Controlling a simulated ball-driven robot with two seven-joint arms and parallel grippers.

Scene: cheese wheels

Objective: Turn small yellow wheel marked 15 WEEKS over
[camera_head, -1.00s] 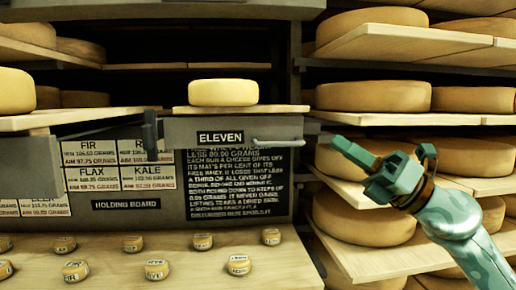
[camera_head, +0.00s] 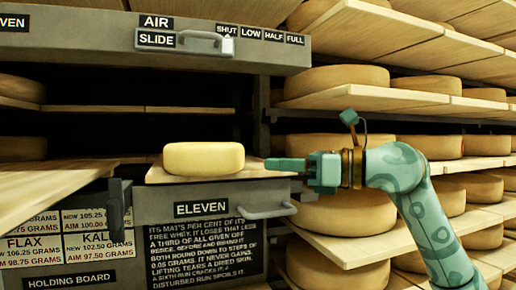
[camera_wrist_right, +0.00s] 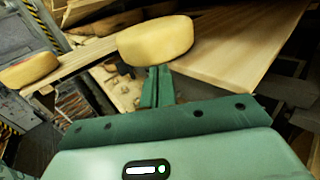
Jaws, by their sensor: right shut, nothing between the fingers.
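A small yellow cheese wheel (camera_head: 203,158) lies flat on a pale board (camera_head: 262,170) above the ELEVEN label. No 15 WEEKS mark is readable on it. My right gripper (camera_head: 272,164) is shut and empty, its fingers pointing left at the board's right end, a short gap from the wheel. In the right wrist view the shut fingertips (camera_wrist_right: 158,72) sit just below a yellow wheel (camera_wrist_right: 155,40) in the picture. Whether they touch it I cannot tell. My left gripper is out of view.
A handle (camera_head: 266,211) sticks out below the board. Above is a panel with an AIR SLIDE (camera_head: 180,40), its knob by SHUT. Shelves with large wheels (camera_head: 338,80) stand close on the right. Open space lies behind the small wheel.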

